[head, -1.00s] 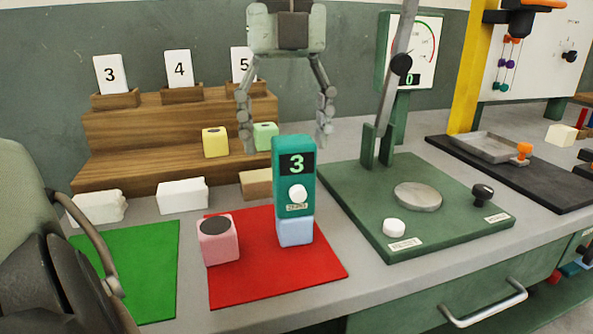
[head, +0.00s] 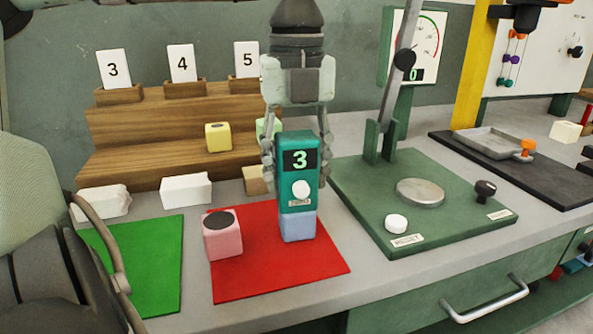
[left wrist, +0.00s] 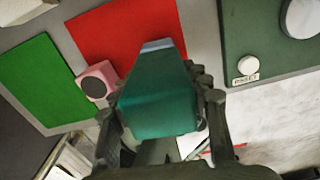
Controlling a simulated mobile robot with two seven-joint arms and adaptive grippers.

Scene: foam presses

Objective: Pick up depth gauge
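The depth gauge (head: 298,178) is a teal upright box with a dark display reading 3 and a white round button. It stands on a pale blue block (head: 297,226) on the red mat (head: 260,280). My left gripper (head: 297,155) comes down from above, its two fingers closed in along the gauge's sides. In the left wrist view the teal gauge (left wrist: 160,95) fills the space between the fingers (left wrist: 160,110), and they appear to touch it. Part of the fingers is hidden behind the gauge in the head view. My right gripper is not in view.
A pink block (head: 222,236) stands left of the gauge, beside the green mat (head: 150,265). Wooden steps (head: 130,150) with number cards and a yellow block (head: 218,137) are behind. A green press base (head: 365,190) with a lever stands close on the right.

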